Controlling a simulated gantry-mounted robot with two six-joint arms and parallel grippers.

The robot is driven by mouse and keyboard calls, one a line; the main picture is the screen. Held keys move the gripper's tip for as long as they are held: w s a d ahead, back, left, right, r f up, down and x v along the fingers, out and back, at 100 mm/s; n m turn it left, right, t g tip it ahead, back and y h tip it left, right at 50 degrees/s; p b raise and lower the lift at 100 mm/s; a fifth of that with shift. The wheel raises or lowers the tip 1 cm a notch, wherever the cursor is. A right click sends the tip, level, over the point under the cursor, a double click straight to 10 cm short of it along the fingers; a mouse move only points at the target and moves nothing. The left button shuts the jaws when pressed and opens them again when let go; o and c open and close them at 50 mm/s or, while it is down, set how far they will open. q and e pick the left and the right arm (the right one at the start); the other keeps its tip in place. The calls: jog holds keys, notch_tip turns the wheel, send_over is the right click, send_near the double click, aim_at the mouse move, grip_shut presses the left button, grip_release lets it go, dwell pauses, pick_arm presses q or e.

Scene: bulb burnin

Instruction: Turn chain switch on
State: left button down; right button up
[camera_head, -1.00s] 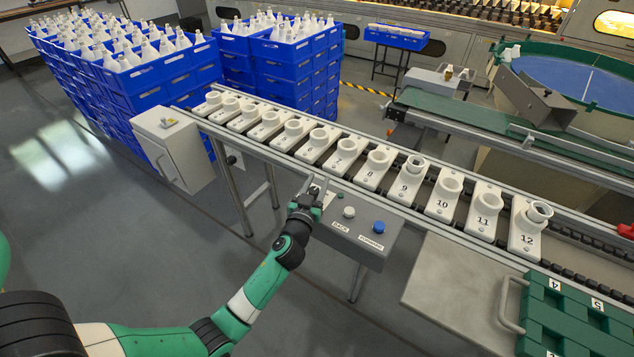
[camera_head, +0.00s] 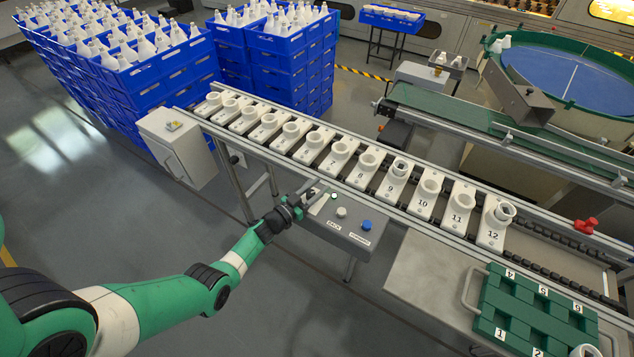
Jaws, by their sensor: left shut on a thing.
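A grey control box (camera_head: 355,240) is fixed to the near side of the conveyor. It carries a white button (camera_head: 341,212), a blue button (camera_head: 366,225) and a small pale lamp (camera_head: 334,195). My left gripper (camera_head: 307,194) is at the box's left end, shut on what looks like the chain switch. The fingers hide the switch, so its position cannot be read. The chain conveyor (camera_head: 560,243) carries a row of white numbered sockets (camera_head: 430,187) behind the box. My right gripper is out of view.
A green numbered rack (camera_head: 510,325) sits on a grey table (camera_head: 415,283) at the right. Blue crates of bulbs (camera_head: 170,70) are stacked at the back left. A grey cabinet (camera_head: 180,150) stands at the conveyor's left end. The floor before the box is clear.

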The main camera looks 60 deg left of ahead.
aim_at(307, 195)
pick_arm(q)
jog(key=shift+r+h, duration=0.1)
jog(key=shift+h, duration=0.2)
jog(key=shift+c, duration=2.2)
grip_release()
jog(key=shift+s, duration=0.2)
jog(key=p+v, duration=0.5)
jog(key=v, duration=0.5)
jog(key=shift+d, duration=0.1)
jog(key=shift+s+d, duration=0.2)
jog(key=shift+s, duration=0.35)
